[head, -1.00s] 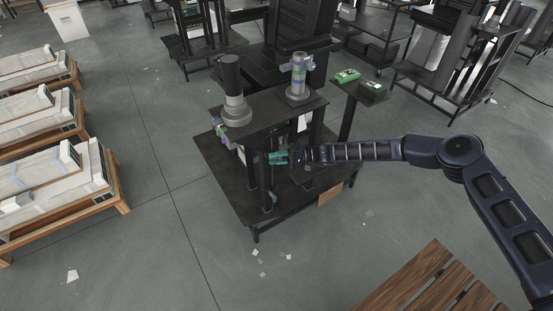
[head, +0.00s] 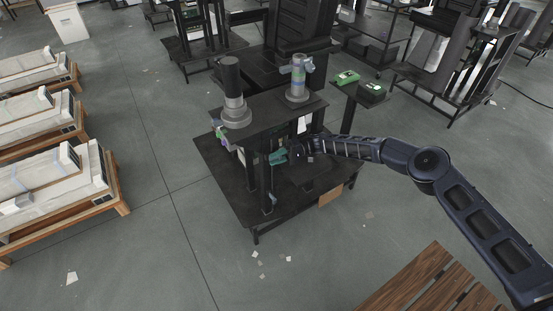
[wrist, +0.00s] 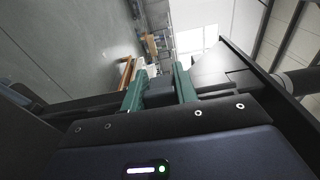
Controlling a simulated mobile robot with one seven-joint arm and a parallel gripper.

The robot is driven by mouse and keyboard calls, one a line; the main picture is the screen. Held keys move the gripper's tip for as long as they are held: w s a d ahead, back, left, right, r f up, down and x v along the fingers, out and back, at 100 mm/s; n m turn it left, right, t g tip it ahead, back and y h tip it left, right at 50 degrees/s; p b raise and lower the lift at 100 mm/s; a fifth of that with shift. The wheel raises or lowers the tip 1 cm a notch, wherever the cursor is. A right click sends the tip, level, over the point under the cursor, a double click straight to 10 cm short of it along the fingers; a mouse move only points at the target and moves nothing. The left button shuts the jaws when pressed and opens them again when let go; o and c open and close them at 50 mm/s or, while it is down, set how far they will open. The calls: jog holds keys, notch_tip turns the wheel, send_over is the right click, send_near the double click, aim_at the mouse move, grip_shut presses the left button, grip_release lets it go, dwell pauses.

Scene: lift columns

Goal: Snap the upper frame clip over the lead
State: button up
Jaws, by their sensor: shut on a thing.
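My gripper (head: 278,157) has teal fingers and is at the dark lift frame (head: 252,172), just under its top plate. In the wrist view the two fingers (wrist: 161,86) stand on either side of a small dark piece (wrist: 162,87), and the gripper is shut on it. I cannot tell whether this piece is the upper frame clip. The lead cannot be made out in either view. The frame's underside and a dark plate (wrist: 222,70) fill the right of the wrist view, close to the fingers.
Two upright cylinders (head: 234,105) (head: 298,80) stand on the frame's top plate. Wooden pallets with white units (head: 60,180) are at the left. A slatted wooden top (head: 415,285) is at the lower right. The floor between is open.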

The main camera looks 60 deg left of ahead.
jog(key=o, duration=1)
jog(key=w, duration=0.7)
jog(key=w+d, duration=0.1)
jog(key=w, duration=0.2)
jog(key=shift+w, duration=0.4)
